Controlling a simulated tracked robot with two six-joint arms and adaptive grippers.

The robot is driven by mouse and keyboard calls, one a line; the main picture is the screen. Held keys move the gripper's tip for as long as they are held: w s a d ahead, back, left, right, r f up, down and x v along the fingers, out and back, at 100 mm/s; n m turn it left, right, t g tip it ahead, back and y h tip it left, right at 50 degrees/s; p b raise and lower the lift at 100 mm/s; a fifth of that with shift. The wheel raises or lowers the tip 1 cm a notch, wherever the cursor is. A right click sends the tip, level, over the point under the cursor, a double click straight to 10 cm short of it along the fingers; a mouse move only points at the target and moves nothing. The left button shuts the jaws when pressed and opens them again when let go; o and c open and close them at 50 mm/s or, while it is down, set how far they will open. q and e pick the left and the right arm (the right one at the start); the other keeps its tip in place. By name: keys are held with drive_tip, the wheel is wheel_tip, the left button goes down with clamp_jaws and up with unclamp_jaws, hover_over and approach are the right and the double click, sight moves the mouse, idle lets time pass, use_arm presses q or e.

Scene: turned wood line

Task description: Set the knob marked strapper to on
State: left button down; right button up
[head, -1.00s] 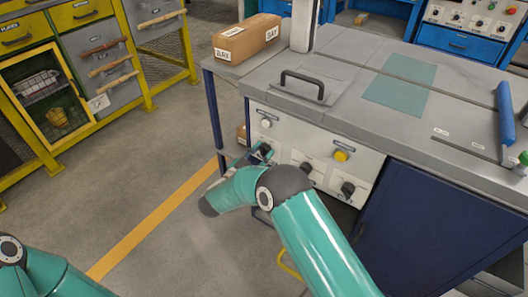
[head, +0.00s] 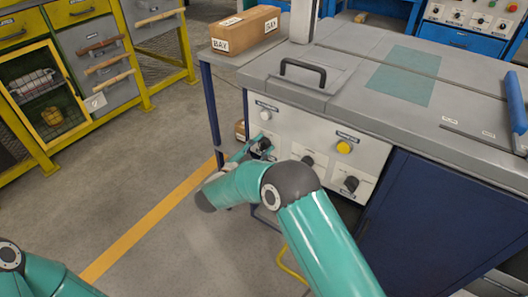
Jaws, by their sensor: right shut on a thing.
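The grey front panel (head: 290,135) of the machine carries several controls. A black knob (head: 264,144) sits at the panel's lower left, with two more black knobs, a middle one (head: 308,161) and a right one (head: 350,184), beside it. Their markings are too small to read, so I cannot tell which is marked strapper. My right gripper (head: 258,148) is shut on the left black knob. The arm and gripper partly hide this knob, and its pointer direction cannot be told. My left arm shows at the bottom left, but its gripper is out of view.
Above the knobs are a white button (head: 264,115) and a yellow button (head: 344,147). A black handle (head: 303,70) stands on the machine's grey top. A cardboard box (head: 246,30) lies at the back left. Open floor lies left of the machine.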

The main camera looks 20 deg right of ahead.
drive_tip(key=m+b, duration=0.2)
drive_tip(key=f+m+b, duration=0.1)
drive_tip(key=m+b, duration=0.1)
drive_tip(key=shift+s+a, duration=0.1)
drive_tip(key=shift+a, duration=0.1)
drive_tip(key=shift+r+m+b, duration=0.15)
drive_tip(key=shift+m+b, duration=1.15)
drive_tip(key=shift+b, duration=0.15)
drive_tip(key=o, duration=1.1)
drive_tip(key=shift+o, duration=0.2)
drive_tip(key=shift+d+r, duration=0.1)
drive_tip(key=shift+r, duration=0.05)
drive_tip(key=v, duration=1.2)
